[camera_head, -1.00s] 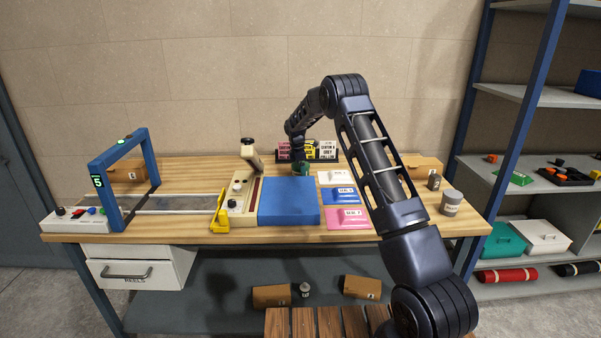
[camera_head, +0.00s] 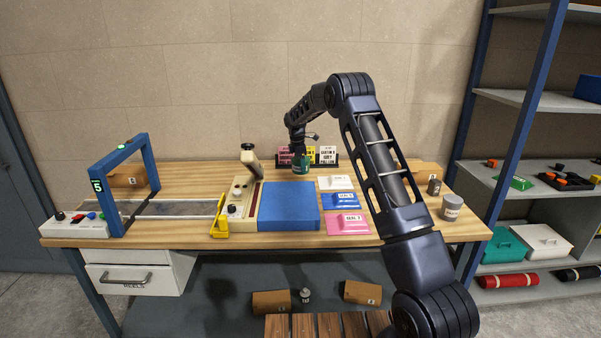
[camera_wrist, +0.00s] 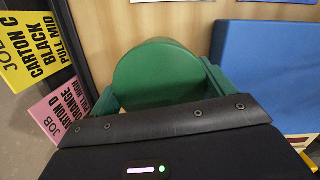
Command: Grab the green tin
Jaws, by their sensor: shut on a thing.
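The green tin (camera_head: 301,168) is at the back middle of the wooden bench, in front of the rack of job cards. In the wrist view, the green tin (camera_wrist: 158,73) shows its round top face, with green pieces at both sides of it. My gripper (camera_head: 300,155) points down over the tin and is shut on it. The black edge of my gripper hides the near part of the tin in the wrist view. Whether the tin touches the bench top is hard to tell.
The blue pad (camera_head: 289,205) lies just in front of the tin. White (camera_head: 336,182), blue (camera_head: 341,200) and pink (camera_head: 342,223) packets lie to its right. The card rack (camera_head: 330,158) stands close behind. A cream press (camera_head: 240,200) stands at left.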

